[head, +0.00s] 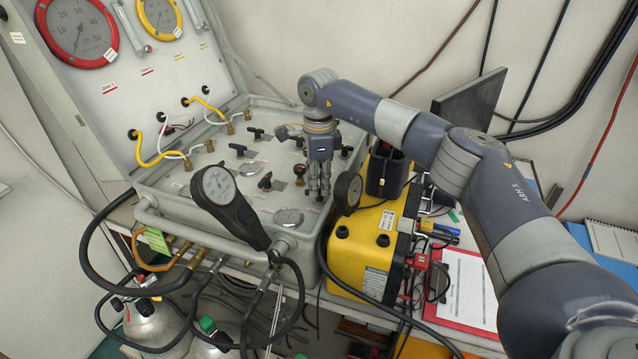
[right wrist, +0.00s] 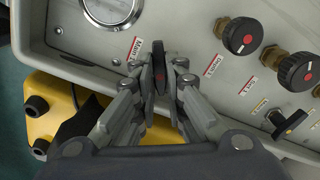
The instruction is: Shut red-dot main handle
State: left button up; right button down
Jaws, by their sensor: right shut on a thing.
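The red-dot main handle (right wrist: 159,72) is a narrow black lever with a red mark, beside a label reading Main in the right wrist view. It stands almost upright in that picture. My right gripper (right wrist: 160,68) is shut on it, with one finger on each side. In the head view my right gripper (head: 320,196) points down at the right part of the grey panel (head: 222,235), and its fingers hide the handle. My left gripper is not in view.
Round black knobs with red centres (right wrist: 241,37) and a black T-handle (right wrist: 288,123) sit near the gripped handle. A yellow box (head: 362,243) stands close to the panel's right side. A black hand-held gauge (head: 225,195) hangs at its front edge.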

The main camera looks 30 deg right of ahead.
jog(key=m, duration=0.5)
jog(key=shift+w+r+m, duration=0.1)
jog(key=shift+m, duration=0.2)
dwell(0.4)
jog(key=c, duration=1.9)
grip_release()
notch_tip(320, 180, up, 12)
